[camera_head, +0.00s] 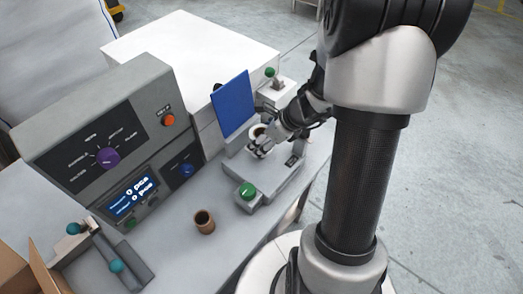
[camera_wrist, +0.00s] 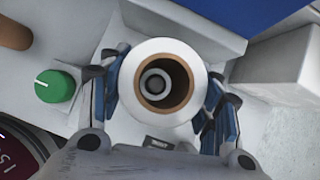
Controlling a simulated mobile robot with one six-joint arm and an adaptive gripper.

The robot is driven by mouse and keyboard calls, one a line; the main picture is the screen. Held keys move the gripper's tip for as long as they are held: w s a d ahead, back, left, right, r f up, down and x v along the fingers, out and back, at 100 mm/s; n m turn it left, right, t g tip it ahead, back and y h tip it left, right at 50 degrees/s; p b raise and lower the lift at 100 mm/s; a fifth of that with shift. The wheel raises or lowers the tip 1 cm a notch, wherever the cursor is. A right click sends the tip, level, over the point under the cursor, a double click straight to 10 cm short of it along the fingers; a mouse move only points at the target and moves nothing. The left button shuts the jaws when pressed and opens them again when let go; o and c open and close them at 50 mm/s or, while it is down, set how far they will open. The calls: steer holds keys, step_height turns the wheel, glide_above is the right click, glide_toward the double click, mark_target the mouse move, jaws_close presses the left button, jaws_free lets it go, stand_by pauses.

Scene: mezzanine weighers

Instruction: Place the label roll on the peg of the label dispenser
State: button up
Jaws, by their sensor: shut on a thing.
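The label roll (camera_wrist: 155,50) is white with a brown core and sits between the fingers of my gripper (camera_wrist: 160,95) in the wrist view. My gripper is shut on it, one blue-padded finger at each side. Through the core I see a round grey peg end (camera_wrist: 153,84), roughly centred in the hole. I cannot tell whether the roll is around the peg or just above it. In the head view my gripper (camera_head: 262,148) holds the roll (camera_head: 257,130) over the grey label dispenser (camera_head: 275,181), in front of a blue panel (camera_head: 233,104). The fingers partly hide the roll there.
A green knob (camera_head: 247,191) stands on the grey unit's front corner. A grey control box (camera_head: 105,125) with a purple knob and display is at left. A white box (camera_head: 190,50) is behind.

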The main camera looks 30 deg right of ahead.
steer(key=shift+f+b, duration=0.9)
steer(key=shift+f, duration=1.05)
steer(key=shift+f, duration=0.2)
steer(key=o, duration=1.2)
steer(key=shift+c, duration=0.2)
steer(key=shift+r, duration=0.1)
steer(key=shift+r, duration=0.25)
steer(key=p+v, duration=0.5)
steer(key=v, duration=0.6)
steer(key=shift+s+r+p, duration=0.25)
steer(key=shift+p, duration=0.05)
steer(key=shift+d, duration=0.1)
